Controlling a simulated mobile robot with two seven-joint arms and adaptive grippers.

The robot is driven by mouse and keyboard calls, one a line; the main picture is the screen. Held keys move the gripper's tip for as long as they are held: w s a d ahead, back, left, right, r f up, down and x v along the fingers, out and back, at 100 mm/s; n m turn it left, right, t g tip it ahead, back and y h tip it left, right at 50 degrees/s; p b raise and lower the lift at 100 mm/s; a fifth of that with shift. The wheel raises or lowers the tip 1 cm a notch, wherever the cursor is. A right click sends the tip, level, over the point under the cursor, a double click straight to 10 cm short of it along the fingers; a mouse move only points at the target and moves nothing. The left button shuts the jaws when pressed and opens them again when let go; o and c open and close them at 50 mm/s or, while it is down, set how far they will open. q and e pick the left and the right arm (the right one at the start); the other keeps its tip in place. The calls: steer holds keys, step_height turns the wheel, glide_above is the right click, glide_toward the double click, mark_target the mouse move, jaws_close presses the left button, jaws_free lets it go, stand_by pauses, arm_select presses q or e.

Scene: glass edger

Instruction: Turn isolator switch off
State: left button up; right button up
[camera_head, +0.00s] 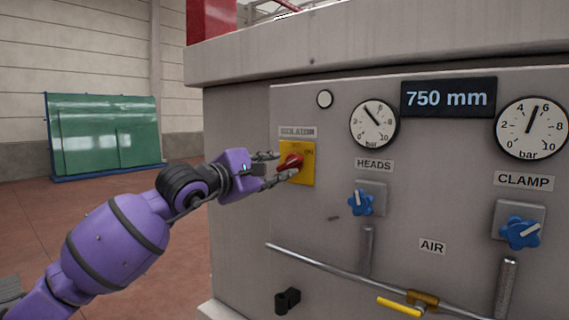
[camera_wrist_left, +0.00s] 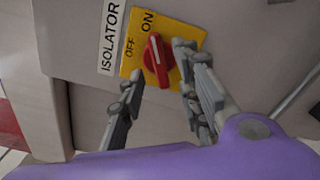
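The isolator switch is a red rotary knob (camera_head: 291,161) on a yellow plate (camera_head: 308,172) under an ISOLATOR label, on the machine's grey front. In the left wrist view, the red knob (camera_wrist_left: 158,60) has a white mark pointing roughly toward ON; OFF is beside it. My left gripper (camera_head: 279,166) is at the knob. In the wrist view its fingers (camera_wrist_left: 160,68) are spread, one on each side of the knob. I cannot tell whether either finger touches it. My right gripper is in neither view.
To the right are blue HEADS (camera_head: 360,203) and CLAMP (camera_head: 521,233) knobs and pressure gauges. Below run an air pipe (camera_head: 330,266) with a yellow valve lever (camera_head: 398,307) and a black fitting (camera_head: 287,300). The floor to the left is open, with green glass sheets (camera_head: 105,135) behind.

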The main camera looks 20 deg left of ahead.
mark_target(285, 165)
arm_select(q)
steer(key=shift+x, duration=1.6)
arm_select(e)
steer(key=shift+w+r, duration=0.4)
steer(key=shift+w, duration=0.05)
arm_select(q)
steer(key=shift+c, duration=0.5)
jaws_close()
